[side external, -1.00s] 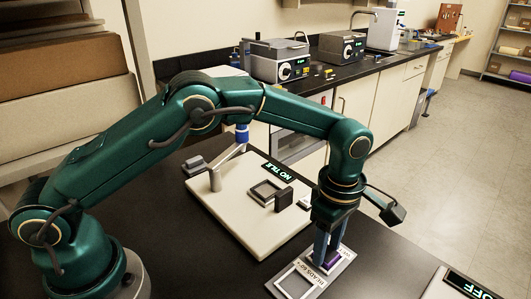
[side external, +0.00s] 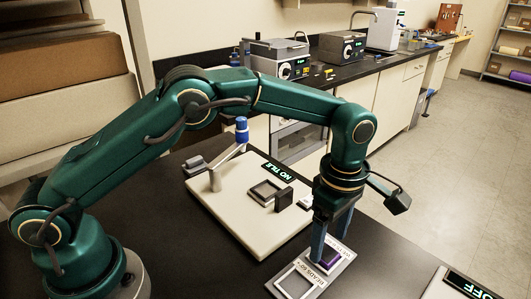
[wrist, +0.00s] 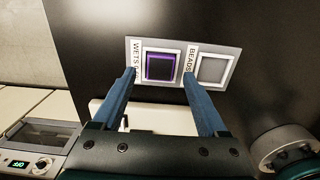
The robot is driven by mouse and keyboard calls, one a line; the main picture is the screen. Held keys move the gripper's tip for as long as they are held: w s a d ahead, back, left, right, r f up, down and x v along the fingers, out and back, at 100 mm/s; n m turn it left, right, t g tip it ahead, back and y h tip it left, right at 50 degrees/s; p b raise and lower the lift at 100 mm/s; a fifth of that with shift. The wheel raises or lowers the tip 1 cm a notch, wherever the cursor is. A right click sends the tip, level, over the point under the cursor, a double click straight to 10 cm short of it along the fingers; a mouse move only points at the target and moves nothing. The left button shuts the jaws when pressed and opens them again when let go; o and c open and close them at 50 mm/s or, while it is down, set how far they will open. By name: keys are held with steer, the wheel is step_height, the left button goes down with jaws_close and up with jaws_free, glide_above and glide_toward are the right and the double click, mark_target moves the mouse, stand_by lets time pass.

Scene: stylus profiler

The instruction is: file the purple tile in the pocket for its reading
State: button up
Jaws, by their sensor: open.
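The other pocket (wrist: 212,69), labelled "BEADS", is empty. My gripper (wrist: 160,76) is open, its blue fingers on either side of the tile and apart from it. In the side view the tile (side external: 331,257) shows between the fingers.
The profiler's blue-topped lever (side external: 242,130) stands up behind my gripper. Another device with an "OFF" display (side external: 468,286) sits at the lower right. Black bench top is clear around the tray.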

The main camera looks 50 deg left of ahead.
steer(key=shift+r, duration=2.45)
step_height(320, 180, up, 4)
glide_above(326, 253)
steer(key=shift+r, duration=0.5)
